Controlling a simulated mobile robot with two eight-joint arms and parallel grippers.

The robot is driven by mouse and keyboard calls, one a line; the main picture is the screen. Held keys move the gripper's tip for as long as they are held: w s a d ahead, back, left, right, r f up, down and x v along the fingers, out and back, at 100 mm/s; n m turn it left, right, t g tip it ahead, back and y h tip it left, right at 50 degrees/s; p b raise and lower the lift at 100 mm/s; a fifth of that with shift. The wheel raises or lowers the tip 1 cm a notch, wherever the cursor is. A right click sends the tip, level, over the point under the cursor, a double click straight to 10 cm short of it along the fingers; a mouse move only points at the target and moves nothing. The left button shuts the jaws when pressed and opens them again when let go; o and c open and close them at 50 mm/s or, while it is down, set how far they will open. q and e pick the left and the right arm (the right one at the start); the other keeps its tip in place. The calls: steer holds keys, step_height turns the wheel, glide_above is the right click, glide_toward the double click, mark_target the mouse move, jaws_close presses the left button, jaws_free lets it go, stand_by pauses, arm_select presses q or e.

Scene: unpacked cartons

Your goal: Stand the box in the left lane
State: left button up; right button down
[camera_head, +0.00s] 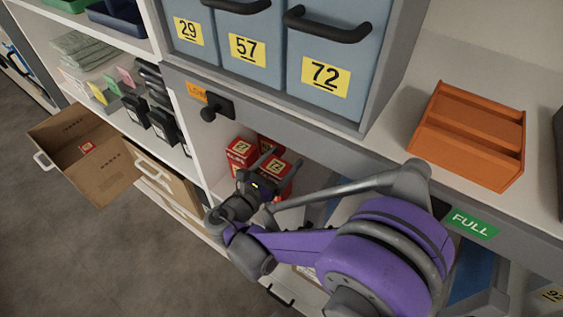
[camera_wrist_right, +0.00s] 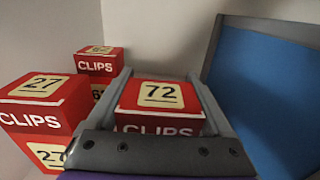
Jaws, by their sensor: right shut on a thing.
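My right gripper (camera_head: 268,166) is inside the shelf bay under the blue bins. It is shut on a red CLIPS box (camera_head: 281,170) with a cream 72 label, which shows between the fingers (camera_wrist_right: 160,76) in the right wrist view (camera_wrist_right: 162,97). Its lower part is hidden by the gripper, so I cannot tell whether it touches the shelf. Left of it stand red CLIPS boxes marked 27 (camera_wrist_right: 42,98), one on top of another. Another red CLIPS stack (camera_wrist_right: 98,62) stands farther back. My left gripper is not in view.
A grey-framed blue panel (camera_wrist_right: 268,90) rises to the right of the held box. Blue bins (camera_head: 330,50) stand on the shelf above, with a black knob (camera_head: 215,106) on its edge. An orange tray (camera_head: 470,135) lies at the right. An open carton (camera_head: 85,150) sticks out at the left.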

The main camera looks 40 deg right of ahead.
steer(key=shift+f, duration=0.15)
jaws_free()
steer(key=shift+r, duration=0.2)
steer(key=p+v, duration=0.1)
steer(key=v, duration=1.1)
